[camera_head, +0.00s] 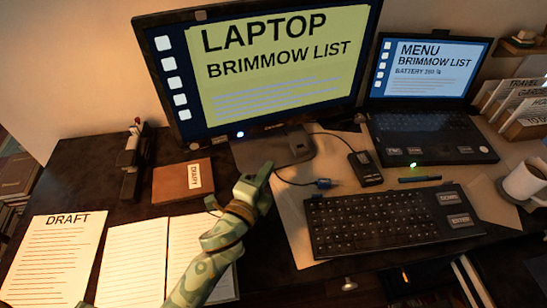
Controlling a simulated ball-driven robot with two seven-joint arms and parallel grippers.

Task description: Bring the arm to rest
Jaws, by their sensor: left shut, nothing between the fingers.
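My left arm, green and patterned, reaches in from the bottom left over the desk (70,200). Its gripper (264,172) is shut and empty. In the picture its tip overlaps the base of the large monitor (285,80); I cannot tell how far above the desk it is. The forearm covers part of the right page of an open notebook (133,262). My right gripper is not in view.
A black keyboard (390,218) lies right of the gripper. A small black box (365,168) with a cable lies behind it. A laptop (425,135) and a white mug (525,180) stand right. A brown book (175,183) and a draft sheet (55,255) lie left.

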